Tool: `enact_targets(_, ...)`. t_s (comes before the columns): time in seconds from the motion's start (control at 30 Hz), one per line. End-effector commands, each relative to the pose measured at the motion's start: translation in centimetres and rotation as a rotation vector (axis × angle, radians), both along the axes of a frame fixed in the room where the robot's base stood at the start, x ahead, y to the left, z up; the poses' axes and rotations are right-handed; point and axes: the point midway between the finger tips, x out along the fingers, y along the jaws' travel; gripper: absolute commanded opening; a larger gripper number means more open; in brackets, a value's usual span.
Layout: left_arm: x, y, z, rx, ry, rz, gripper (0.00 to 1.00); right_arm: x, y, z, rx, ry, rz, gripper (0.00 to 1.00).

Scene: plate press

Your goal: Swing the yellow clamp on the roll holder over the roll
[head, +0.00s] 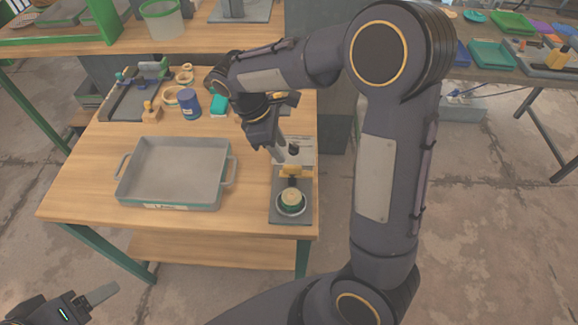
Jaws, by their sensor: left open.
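What looks like the roll holder is a grey plate (287,217) near the right edge of the wooden table. A round piece with a cream top (291,197), perhaps the roll, sits in a ring on it. My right gripper (279,154) points down just left of the knob; contact and finger gap are unclear. My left gripper (92,302) is open, low at the left, partly out of view.
A large grey tray (177,145) lies left of the holder. Behind it stand a blue can (189,103), wooden rings (173,96) and a dark fixture (133,96). My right arm covers the space right of the table. A second table (545,84) stands at the far right.

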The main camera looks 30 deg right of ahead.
Motion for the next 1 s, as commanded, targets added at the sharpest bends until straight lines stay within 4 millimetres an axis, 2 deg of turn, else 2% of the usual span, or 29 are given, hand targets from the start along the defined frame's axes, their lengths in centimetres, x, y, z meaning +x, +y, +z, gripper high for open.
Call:
enact_targets(0.1, 0.0, 0.0, -0.1, 0.000, 0.000, 0.000, 0.68, 0.3, -0.1, -0.9, -0.020, 0.015, 0.025, 0.35)
enact_targets(0.4, 0.0, 0.0, 0.0, 0.000, 0.000, 0.000, 0.68, -0.7, -1.6, -5.1, -0.020, 0.019, 0.023, 0.35)
enact_targets(0.6, 0.0, 0.0, 0.0, 0.000, 0.000, 0.000, 0.68, -1.1, -2.2, -7.2, -0.018, 0.015, 0.022, 0.35)
enact_targets(0.93, 0.0, 0.0, 0.0, 0.000, 0.000, 0.000, 0.68, -1.2, -2.4, -7.6, -0.017, 0.014, 0.022, 0.35)
enact_targets(1.0, 0.0, 0.0, 0.0, 0.000, 0.000, 0.000, 0.68, -1.2, -2.4, -7.6, -0.017, 0.013, 0.022, 0.27)
